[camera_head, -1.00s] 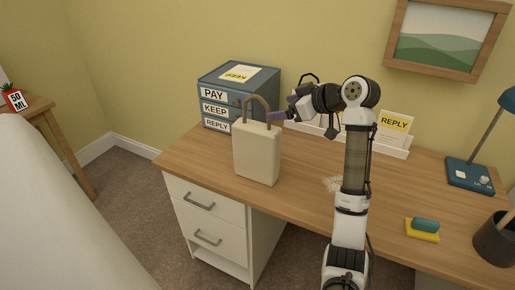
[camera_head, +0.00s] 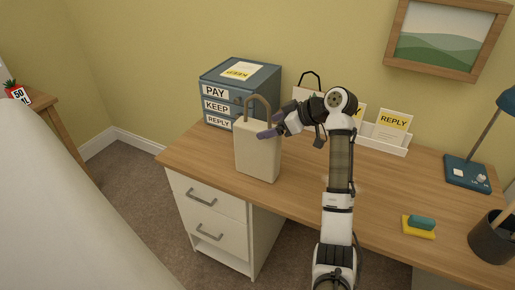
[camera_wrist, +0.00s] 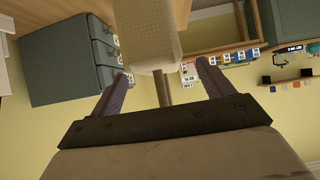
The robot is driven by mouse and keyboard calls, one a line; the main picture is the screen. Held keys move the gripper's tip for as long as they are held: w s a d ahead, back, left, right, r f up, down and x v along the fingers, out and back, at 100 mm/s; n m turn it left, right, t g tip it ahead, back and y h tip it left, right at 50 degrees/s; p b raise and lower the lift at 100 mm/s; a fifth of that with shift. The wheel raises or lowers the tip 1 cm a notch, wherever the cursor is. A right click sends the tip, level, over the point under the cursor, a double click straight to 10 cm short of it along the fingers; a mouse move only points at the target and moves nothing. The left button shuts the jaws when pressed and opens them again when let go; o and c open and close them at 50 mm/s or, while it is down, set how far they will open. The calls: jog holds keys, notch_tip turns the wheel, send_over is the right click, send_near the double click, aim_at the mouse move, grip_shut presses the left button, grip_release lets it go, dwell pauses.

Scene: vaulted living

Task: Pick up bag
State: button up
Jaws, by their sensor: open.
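A cream bag (camera_head: 257,155) with a tan loop handle (camera_head: 258,103) stands upright on the desk near its left end. My gripper (camera_head: 268,126) is open at the bag's upper right, its purple fingers by the base of the handle. In the wrist view, the bag's body (camera_wrist: 148,30) is at the top, and a strip of its handle (camera_wrist: 161,88) shows between the two spread fingers of my gripper (camera_wrist: 162,71). I cannot tell whether either finger touches the handle.
The wooden desk (camera_head: 300,194) holds a blue drawer box (camera_head: 262,84) close behind the bag. A letter rack (camera_head: 393,143) stands at the back, and a lamp (camera_head: 468,172), sponge (camera_head: 418,232) and pen cup (camera_head: 492,240) are to the right.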

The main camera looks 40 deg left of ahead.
jog(key=p+x, duration=0.1)
jog(key=x, duration=0.3)
jog(key=shift+w+f, duration=0.1)
jog(key=c, duration=1.6)
